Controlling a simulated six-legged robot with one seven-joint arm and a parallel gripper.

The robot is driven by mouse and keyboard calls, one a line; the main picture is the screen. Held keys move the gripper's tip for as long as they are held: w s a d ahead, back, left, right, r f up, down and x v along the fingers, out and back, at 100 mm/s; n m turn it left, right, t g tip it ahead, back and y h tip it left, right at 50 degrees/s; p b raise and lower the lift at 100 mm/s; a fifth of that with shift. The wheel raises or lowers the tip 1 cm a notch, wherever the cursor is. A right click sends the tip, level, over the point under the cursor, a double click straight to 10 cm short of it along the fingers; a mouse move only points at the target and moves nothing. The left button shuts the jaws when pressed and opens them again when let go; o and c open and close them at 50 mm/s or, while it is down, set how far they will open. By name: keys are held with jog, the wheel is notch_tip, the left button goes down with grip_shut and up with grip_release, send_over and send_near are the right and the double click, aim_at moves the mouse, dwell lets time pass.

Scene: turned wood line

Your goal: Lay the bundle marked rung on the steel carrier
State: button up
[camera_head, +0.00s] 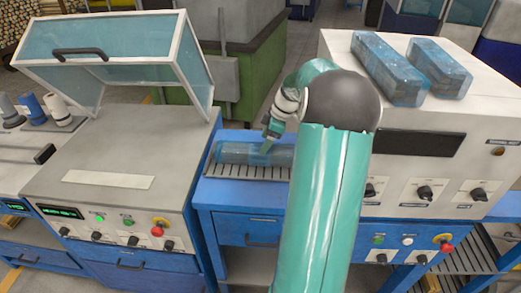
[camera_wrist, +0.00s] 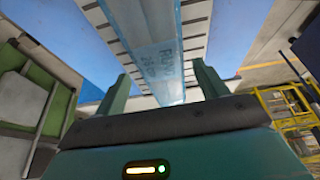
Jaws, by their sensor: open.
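A blue-wrapped bundle (camera_head: 240,153) lies flat on a slatted metal carrier (camera_head: 262,179) on the blue bench between two machines. In the wrist view the bundle (camera_wrist: 145,25) stretches away from me over the slats (camera_wrist: 196,25). It bears dark lettering that I cannot read for sure. My gripper (camera_head: 266,142) is at the right part of the bundle, and my arm hides the bundle's right end. In the wrist view my gripper (camera_wrist: 162,88) is open, one finger on each side of the bundle, with a visible gap beside it.
Two more blue-wrapped bundles, one at left (camera_head: 387,65) and one at right (camera_head: 440,67), lie on the white machine (camera_head: 419,112) at right. A grey machine (camera_head: 125,165) with a raised clear hood (camera_head: 110,52) stands at left. A green cabinet (camera_head: 262,70) is behind.

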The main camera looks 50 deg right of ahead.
jog(key=v, duration=0.5)
jog(key=shift+s+r, duration=0.1)
jog(key=shift+r, duration=0.15)
jog(key=a+r+m+h, duration=0.15)
jog(key=a+r, duration=0.25)
jog(key=a, duration=0.8)
jog(key=a+r+m+h, duration=0.15)
jog(key=a+r, duration=0.25)
jog(key=a, duration=0.8)
jog(key=s+a+f+m+t, duration=0.1)
jog(key=s+a+m, duration=0.3)
jog(key=s+a, duration=0.9)
jog(key=a+t, duration=0.1)
jog(key=a, duration=0.3)
jog(key=shift+s+a+f+m, duration=0.2)
jog(key=shift+s+f+m, duration=0.1)
jog(key=shift+m, duration=0.1)
